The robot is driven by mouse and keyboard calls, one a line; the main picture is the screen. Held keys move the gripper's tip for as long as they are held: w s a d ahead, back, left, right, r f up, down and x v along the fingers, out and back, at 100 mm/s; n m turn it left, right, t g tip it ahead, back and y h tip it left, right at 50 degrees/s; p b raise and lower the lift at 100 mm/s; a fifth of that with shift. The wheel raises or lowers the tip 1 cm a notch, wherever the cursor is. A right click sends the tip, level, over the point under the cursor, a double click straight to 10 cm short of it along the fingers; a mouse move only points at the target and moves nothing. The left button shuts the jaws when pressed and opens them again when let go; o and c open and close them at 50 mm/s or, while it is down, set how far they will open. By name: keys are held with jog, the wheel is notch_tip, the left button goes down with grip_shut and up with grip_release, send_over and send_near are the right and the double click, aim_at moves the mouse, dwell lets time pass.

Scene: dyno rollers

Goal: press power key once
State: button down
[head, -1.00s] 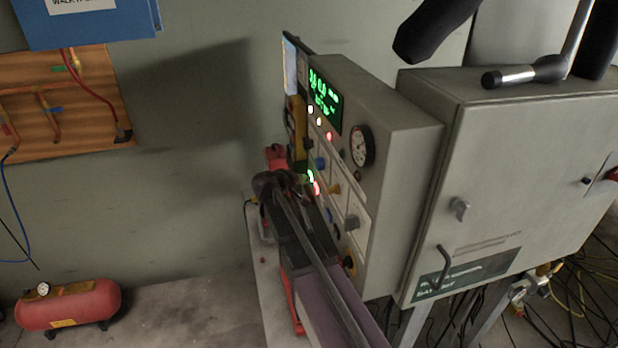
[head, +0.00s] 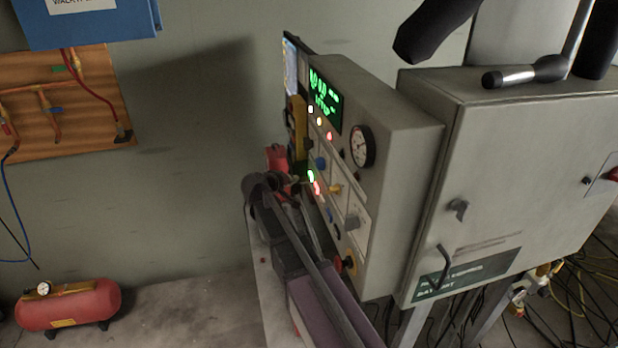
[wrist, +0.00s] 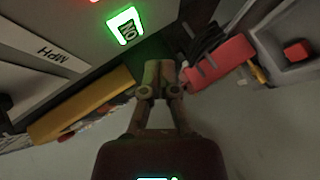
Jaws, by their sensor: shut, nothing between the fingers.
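The control panel (head: 375,215) is a beige box with a green-lit display, a gauge and several keys. A square key glowing green (head: 311,176) sits on its face. In the wrist view the green key (wrist: 126,27) shows at the top, its upside-down marking seeming to read ON; I take it as the power key. My gripper (wrist: 160,66) is shut and empty, its fingertips below and right of the green key in that view, apart from it. In the head view my gripper is close to the panel's face, partly hidden by my arm.
A red-lit key (head: 317,188) is just below the green one. A yellow object (wrist: 80,105) and a red object (wrist: 222,60) flank my fingers in the wrist view. A grey cabinet (head: 520,180) stands right of the panel. A red air tank (head: 68,306) lies on the floor.

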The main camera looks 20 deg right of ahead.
jog(key=shift+a, duration=1.4)
jog(key=s+d+f+m+g+y, duration=0.1)
jog(key=s+d+f+g+y, duration=0.2)
jog(key=s, duration=0.4)
jog(key=s+d+f+m+g+y, duration=0.1)
jog(key=s+d+f+m+g, duration=0.1)
jog(key=s+f, duration=0.35)
jog(key=s+a+f+g+y, duration=0.1)
jog(key=s+y, duration=0.2)
jog(key=s, duration=0.5)
jog(key=s+a+f+m+g+y, duration=0.1)
jog(key=s+a+g+y, duration=0.1)
jog(key=s, duration=0.6)
jog(key=shift+f+y, duration=0.15)
jog(key=shift+y, duration=0.35)
